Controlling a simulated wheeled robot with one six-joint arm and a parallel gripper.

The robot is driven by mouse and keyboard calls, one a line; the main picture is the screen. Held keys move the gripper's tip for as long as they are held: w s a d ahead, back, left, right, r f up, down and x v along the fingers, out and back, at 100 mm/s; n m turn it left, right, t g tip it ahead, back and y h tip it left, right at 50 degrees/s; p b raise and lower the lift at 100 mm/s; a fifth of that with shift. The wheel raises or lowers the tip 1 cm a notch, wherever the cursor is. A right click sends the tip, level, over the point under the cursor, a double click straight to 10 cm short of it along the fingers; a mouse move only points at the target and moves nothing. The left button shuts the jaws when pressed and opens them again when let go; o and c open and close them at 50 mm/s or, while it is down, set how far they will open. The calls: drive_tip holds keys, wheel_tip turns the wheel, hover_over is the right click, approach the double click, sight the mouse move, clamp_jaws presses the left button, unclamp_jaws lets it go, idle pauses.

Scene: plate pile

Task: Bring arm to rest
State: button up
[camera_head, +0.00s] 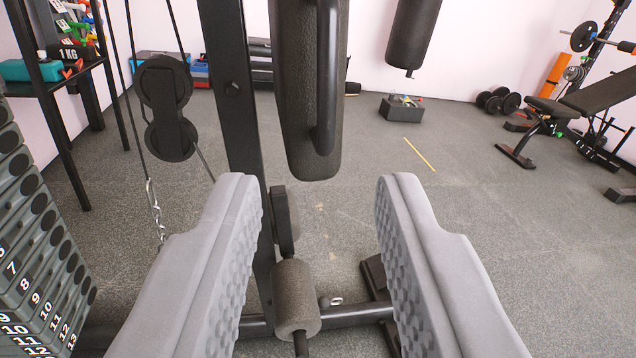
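My gripper (312,200) shows as two grey fingers with bumpy inner pads, one at the left and one at the right of the lower picture. The fingers are wide apart with nothing held between them. Between and beyond them I see the frame of a gym machine and the floor. The rest of my arm is not in view.
A weight machine stands close ahead, with a black post (232,90), padded backrest (305,95), foam roller (296,297) and weight stack (40,250). A rack (65,100) is at left, a weight bench (590,105) at right. The grey floor (470,200) at right is open.

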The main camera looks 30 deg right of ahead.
drive_tip(key=shift+r, duration=0.1)
drive_tip(key=s+a+r+n+y, duration=0.1)
drive_tip(key=s+a+r, duration=0.3)
drive_tip(key=a+r, duration=0.35)
drive_tip(key=s+a+r+t+y, duration=0.1)
drive_tip(key=s+a+r, duration=0.2)
drive_tip(key=a+r, duration=0.45)
drive_tip(key=s+a+r+n+y, duration=0.1)
drive_tip(key=s+a+r, duration=0.35)
drive_tip(key=r, duration=0.45)
drive_tip(key=s+a+r+y, duration=0.1)
drive_tip(key=s+a+r, duration=0.2)
drive_tip(key=s+a, duration=0.2)
drive_tip(key=s+a+r+y, duration=0.2)
drive_tip(key=s+a+r, duration=0.2)
drive_tip(key=s, duration=0.8)
drive_tip(key=s+a+r+n+y, duration=0.1)
drive_tip(key=s+a+r, duration=0.3)
drive_tip(key=s, duration=0.4)
drive_tip(key=shift+s+a, duration=0.2)
drive_tip(key=shift+a, duration=0.6)
